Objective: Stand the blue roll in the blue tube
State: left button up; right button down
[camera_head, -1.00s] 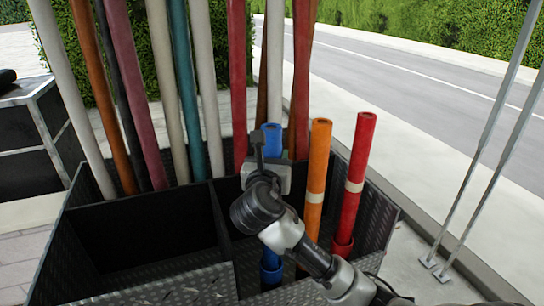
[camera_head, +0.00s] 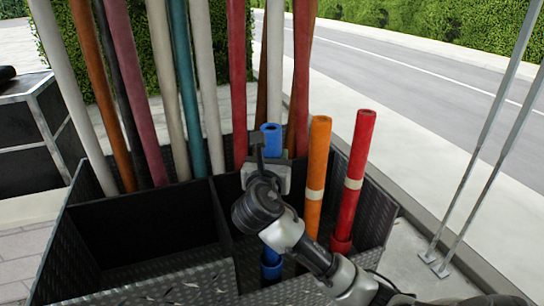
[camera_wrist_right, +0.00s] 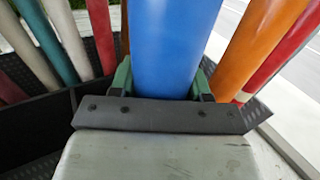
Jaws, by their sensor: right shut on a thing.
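The blue roll (camera_head: 271,136) stands upright in the right compartment of the black crate. My right gripper (camera_head: 268,168) is shut on its upper part. In the right wrist view the blue roll (camera_wrist_right: 172,45) fills the space between the two green fingers (camera_wrist_right: 162,82). Blue shows again low down at the blue tube (camera_head: 271,268), directly below the roll. My wrist and arm hide the stretch between, so I cannot tell how far the roll sits in the tube. My left gripper is in neither view.
An orange roll (camera_head: 318,160) and a red roll (camera_head: 356,165) stand close to the right of the blue one; the red one is in a red tube (camera_head: 341,244). Several tall rolls lean at the back. The left compartment (camera_head: 150,235) looks empty. Metal poles (camera_head: 490,130) stand at right.

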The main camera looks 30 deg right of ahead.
jog(key=shift+c, duration=2.2)
grip_release()
jog(key=b+v, duration=0.2)
jog(key=v, duration=0.9)
jog(key=shift+b, duration=0.3)
jog(key=shift+w, duration=0.1)
